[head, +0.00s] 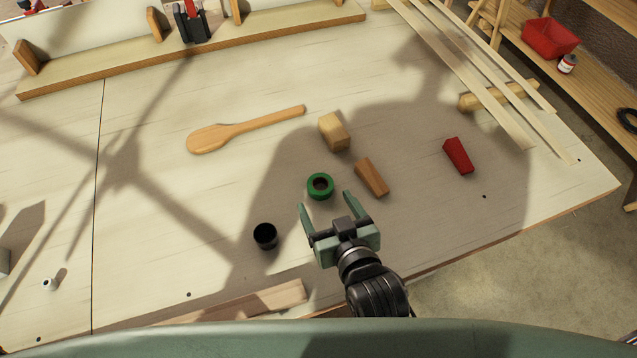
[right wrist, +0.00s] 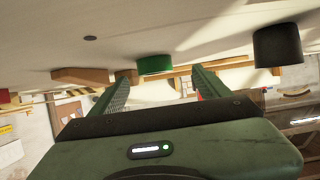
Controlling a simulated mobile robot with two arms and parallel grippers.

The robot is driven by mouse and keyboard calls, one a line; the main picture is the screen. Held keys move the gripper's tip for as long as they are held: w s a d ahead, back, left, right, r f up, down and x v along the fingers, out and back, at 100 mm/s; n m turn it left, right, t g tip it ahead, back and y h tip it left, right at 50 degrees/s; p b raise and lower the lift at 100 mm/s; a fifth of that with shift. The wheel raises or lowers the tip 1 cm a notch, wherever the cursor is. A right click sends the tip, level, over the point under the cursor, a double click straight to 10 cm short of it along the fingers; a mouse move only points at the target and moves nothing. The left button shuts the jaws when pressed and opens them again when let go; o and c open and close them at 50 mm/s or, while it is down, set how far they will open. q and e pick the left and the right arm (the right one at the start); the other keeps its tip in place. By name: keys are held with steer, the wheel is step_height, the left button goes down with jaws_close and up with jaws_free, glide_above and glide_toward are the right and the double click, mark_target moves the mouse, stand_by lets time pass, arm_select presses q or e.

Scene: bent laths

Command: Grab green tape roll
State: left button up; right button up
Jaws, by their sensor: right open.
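The green tape roll (head: 320,186) lies flat on the pale wooden workbench, its dark hole facing up. My right gripper (head: 326,201) is open and empty, its two green fingers pointing at the roll from the front. The roll looks just beyond the fingertips, and I see no contact. In the right wrist view the green tape roll (right wrist: 154,65) shows between and beyond the two spread fingers (right wrist: 160,84). My left gripper is not in view.
A black cup (head: 265,236) stands left of my right gripper. A wooden wedge (head: 372,177), a wood block (head: 334,132) and a red wedge (head: 458,155) lie to the right or behind. A wooden paddle (head: 245,129) lies farther back. Long laths (head: 480,75) lie back right.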

mark_target(321, 186)
steer(key=shift+w, duration=0.5)
steer(key=x, duration=0.1)
steer(key=p+x, duration=0.1)
steer(key=x, duration=0.2)
steer(key=shift+w+d+r, duration=0.2)
steer(key=shift+w, duration=0.2)
steer(key=shift+w+a+f, duration=0.1)
steer(key=shift+w+f, duration=0.1)
steer(key=shift+s, duration=0.1)
steer(key=shift+c, duration=1.2)
steer(key=c, duration=1.2)
steer(key=shift+r+p, duration=0.15)
steer(key=shift+p, duration=0.15)
